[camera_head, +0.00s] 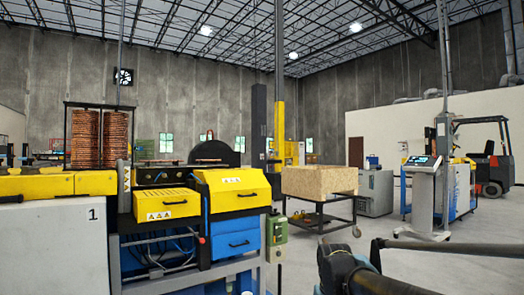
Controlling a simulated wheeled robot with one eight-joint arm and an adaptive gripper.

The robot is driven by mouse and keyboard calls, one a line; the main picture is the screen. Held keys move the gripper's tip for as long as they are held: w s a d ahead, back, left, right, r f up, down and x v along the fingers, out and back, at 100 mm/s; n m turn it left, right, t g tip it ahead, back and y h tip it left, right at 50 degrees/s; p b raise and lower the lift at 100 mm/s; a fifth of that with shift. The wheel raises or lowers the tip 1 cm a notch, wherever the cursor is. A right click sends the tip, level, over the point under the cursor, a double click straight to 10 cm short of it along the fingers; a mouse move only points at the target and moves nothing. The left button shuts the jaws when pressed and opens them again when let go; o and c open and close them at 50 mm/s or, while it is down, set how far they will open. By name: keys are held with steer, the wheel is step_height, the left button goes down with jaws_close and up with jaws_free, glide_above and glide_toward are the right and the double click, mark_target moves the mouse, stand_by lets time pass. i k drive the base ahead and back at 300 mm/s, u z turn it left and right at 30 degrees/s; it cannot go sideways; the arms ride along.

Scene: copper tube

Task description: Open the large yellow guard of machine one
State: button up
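Machine one (72,245) stands at the left, with a white panel marked "1". Its large yellow guard (232,181) is at the machine's right end and is down, with a dark handle on its front and warning triangles above it. A smaller yellow guard (162,205) with a handle sits to its left, also down. A blue drawer front with a handle lies below the large guard. Dark links of my arm show at the lower right, apart from the machine. My gripper is not visible.
A green control box (277,238) stands just right of the large guard. A cart with a wooden crate (319,180) is behind it. A white console (424,195) and an orange forklift (492,165) are farther right. Grey floor (300,270) is clear before the cart.

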mark_target(231, 189)
steer(key=i, duration=1)
